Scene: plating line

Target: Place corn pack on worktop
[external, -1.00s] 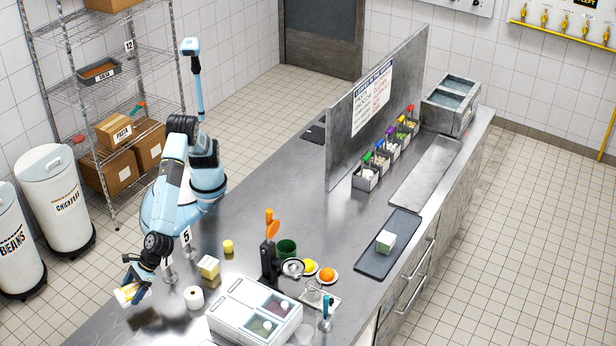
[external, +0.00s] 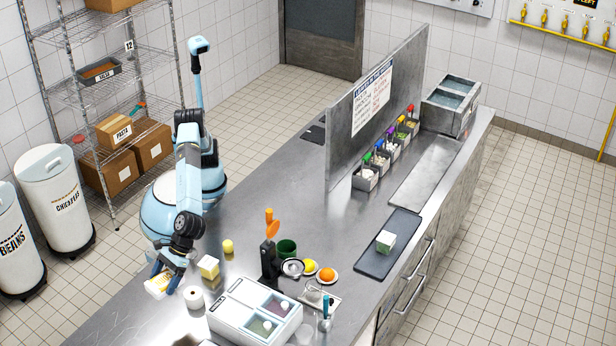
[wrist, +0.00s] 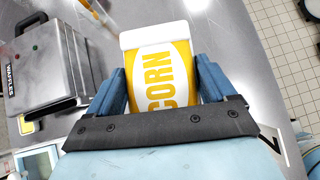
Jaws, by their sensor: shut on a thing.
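The corn pack (wrist: 157,75) is yellow and white with the word CORN on its side. My gripper (wrist: 160,90) is shut on it, with a blue finger on either side. In the external view the corn pack (external: 157,286) shows at the lower left, tilted, in my gripper (external: 166,278). It appears above the steel worktop (external: 130,322) near its left edge; the exact gap cannot be told.
A white paper roll (external: 194,297) stands just right of the pack. A pale yellow block (external: 208,267) and a yellow cup (external: 228,246) are behind it. A white two-bin unit (external: 255,310) is to the right. The worktop's lower left is clear.

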